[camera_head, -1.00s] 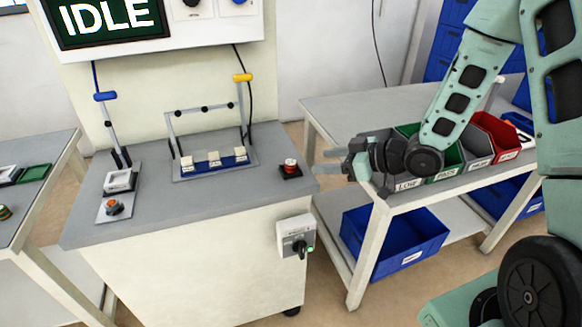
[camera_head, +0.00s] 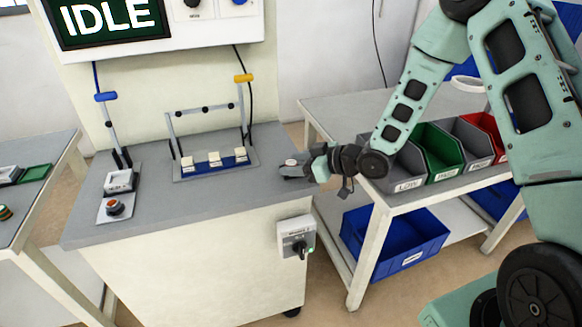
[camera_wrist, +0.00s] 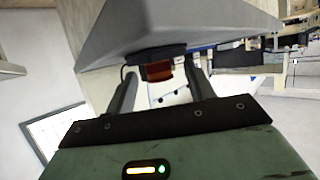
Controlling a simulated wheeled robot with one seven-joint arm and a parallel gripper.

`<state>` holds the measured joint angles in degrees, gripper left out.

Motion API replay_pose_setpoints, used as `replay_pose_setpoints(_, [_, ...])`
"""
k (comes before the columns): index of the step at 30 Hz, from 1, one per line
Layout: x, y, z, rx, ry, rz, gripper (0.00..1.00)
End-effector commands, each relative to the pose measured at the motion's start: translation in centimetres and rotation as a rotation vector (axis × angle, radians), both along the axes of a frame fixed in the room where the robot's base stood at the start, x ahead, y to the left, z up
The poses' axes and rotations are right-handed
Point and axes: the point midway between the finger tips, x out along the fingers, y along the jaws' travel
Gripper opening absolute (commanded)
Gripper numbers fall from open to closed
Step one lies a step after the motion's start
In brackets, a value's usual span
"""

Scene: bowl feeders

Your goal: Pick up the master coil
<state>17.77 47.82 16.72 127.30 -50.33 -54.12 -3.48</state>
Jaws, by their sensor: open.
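The master coil (camera_wrist: 159,71) shows in the wrist view as a reddish-brown piece on a dark pad at the bench surface. It stands between the tips of my gripper (camera_wrist: 160,76), whose two fingers are apart on either side of it. I cannot tell whether either finger touches it. In the head view my gripper (camera_head: 291,169) is at the right end of the grey bench top (camera_head: 205,203), over the coil's spot, and hides most of the coil and its pad.
A fixture with several white blocks (camera_head: 214,160) stands left of my gripper on the bench. A rotary switch box (camera_head: 297,238) is on the bench front. Grey, green (camera_head: 437,152) and red bins stand on the right table.

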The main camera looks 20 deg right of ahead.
Motion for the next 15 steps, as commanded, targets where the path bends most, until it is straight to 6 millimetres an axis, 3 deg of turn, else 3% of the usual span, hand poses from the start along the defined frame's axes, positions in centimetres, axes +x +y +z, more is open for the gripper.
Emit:
replay_pose_setpoints(1, [-0.01,-0.02,0.01,0.000,0.000,0.000,0.54])
replay_pose_setpoints(6, [-0.01,-0.03,0.01,0.000,0.000,0.000,0.06])
replay_pose_setpoints(15, [-0.01,-0.04,0.19,0.000,-0.001,0.000,0.05])
